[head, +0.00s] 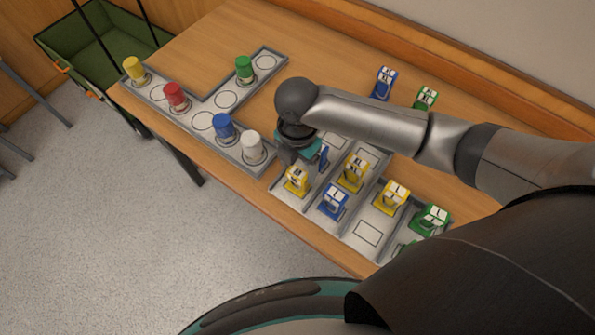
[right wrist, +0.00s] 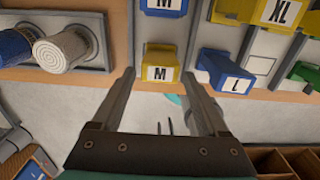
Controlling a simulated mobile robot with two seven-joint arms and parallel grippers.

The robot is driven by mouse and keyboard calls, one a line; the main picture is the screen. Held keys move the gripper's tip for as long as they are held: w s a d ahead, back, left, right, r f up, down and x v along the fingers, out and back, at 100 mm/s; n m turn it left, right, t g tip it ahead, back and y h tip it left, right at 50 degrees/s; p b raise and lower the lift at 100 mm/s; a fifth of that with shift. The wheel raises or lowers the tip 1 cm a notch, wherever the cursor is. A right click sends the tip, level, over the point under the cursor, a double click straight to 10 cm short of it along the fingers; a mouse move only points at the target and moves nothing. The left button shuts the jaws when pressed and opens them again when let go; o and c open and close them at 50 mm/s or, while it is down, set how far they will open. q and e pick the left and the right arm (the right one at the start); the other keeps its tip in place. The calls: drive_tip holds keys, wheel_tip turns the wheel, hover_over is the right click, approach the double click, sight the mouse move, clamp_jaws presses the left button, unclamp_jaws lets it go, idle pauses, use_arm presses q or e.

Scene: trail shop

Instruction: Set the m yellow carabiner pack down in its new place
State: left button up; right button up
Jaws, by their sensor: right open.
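The M yellow carabiner pack (head: 297,181) stands in the front left cell of the grey sectioned tray (head: 367,233). In the right wrist view the yellow pack (right wrist: 160,74) shows its M label, and it appears between the two fingertips. My right gripper (head: 299,159) is open, just behind and above the pack in the head view. In the right wrist view the gripper (right wrist: 159,72) has a finger on each side of the pack, with gaps visible. My left gripper is not in view.
A blue M pack (right wrist: 165,7) stands right behind the yellow one. A blue L pack (right wrist: 228,78) is to its right. More yellow and green packs (head: 433,218) fill cells further right. An L-shaped board (head: 190,116) with coloured cylinders lies left. An empty outlined cell (head: 367,233) is free.

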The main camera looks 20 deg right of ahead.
wheel_tip(320, 180, up, 6)
drive_tip(key=shift+f+p, duration=0.25)
drive_tip(key=shift+p, duration=0.15)
